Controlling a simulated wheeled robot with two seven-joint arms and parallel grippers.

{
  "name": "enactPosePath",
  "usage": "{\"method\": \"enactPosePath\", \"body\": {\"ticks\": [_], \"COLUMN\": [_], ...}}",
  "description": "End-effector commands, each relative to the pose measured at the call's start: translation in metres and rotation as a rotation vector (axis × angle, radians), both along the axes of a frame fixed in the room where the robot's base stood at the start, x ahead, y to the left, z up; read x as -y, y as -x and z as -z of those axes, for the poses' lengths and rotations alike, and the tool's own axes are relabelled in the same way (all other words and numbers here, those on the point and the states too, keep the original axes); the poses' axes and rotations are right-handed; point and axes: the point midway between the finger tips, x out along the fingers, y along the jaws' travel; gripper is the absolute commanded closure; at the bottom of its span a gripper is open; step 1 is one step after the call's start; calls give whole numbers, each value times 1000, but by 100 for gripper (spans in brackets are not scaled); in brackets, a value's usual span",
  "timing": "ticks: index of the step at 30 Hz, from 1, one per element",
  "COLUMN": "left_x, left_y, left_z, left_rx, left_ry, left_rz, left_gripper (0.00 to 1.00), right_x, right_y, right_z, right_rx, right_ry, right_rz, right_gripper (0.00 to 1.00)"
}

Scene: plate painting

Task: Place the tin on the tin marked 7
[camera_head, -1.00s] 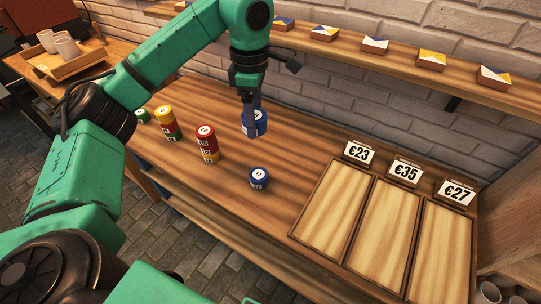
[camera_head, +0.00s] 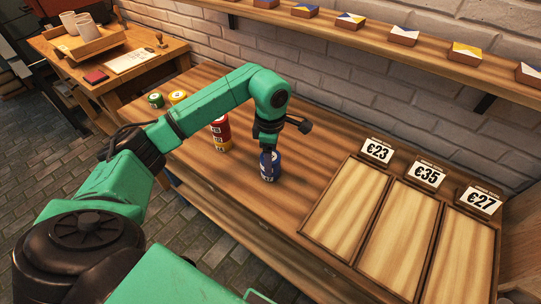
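My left gripper (camera_head: 268,157) points down at the middle of the table, its fingers at the upper blue tin (camera_head: 275,160) and seemingly still closed on it. A second blue tin (camera_head: 268,178) stands upright on the table directly below. The upper one appears stacked on it, though I cannot tell if its full weight rests there. The fingers hide part of the upper tin. The number on the lower tin is too small to read. My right gripper is not in view.
A red and yellow tin stack (camera_head: 220,134) stands left of the blue tins, with yellow (camera_head: 177,97) and green (camera_head: 156,100) tins farther left. Three framed panels (camera_head: 345,205) with price cards (camera_head: 377,151) lie to the right. A wall shelf (camera_head: 370,42) runs behind. Bare wood separates tins and panels.

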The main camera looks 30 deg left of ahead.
Motion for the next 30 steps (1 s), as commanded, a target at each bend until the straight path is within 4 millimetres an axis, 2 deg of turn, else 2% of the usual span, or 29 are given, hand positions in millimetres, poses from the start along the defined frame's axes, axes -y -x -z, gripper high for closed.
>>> {"method": "enactPosePath", "body": {"ticks": [7,8,9,16,20,23,29,30], "left_x": [0,0,0,0,0,0,0,0], "left_y": [0,0,0,0,-1,-1,-2,-2], "left_z": [3,2,1,1,-6,-23,-75,-88], "left_rx": [1,1,1,1,2,5,8,6], "left_ry": [0,0,0,0,-1,0,1,-1], "left_rz": [0,0,0,0,0,0,0,-1], "left_gripper": [92,17,2,0,0,0,0,0], "right_x": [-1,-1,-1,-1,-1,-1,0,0], "right_y": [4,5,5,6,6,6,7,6], "right_z": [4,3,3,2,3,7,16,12], "right_rx": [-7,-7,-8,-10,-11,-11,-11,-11], "right_ry": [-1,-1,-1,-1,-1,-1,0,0], "right_rz": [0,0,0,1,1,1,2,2], "right_gripper": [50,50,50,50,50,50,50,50]}}
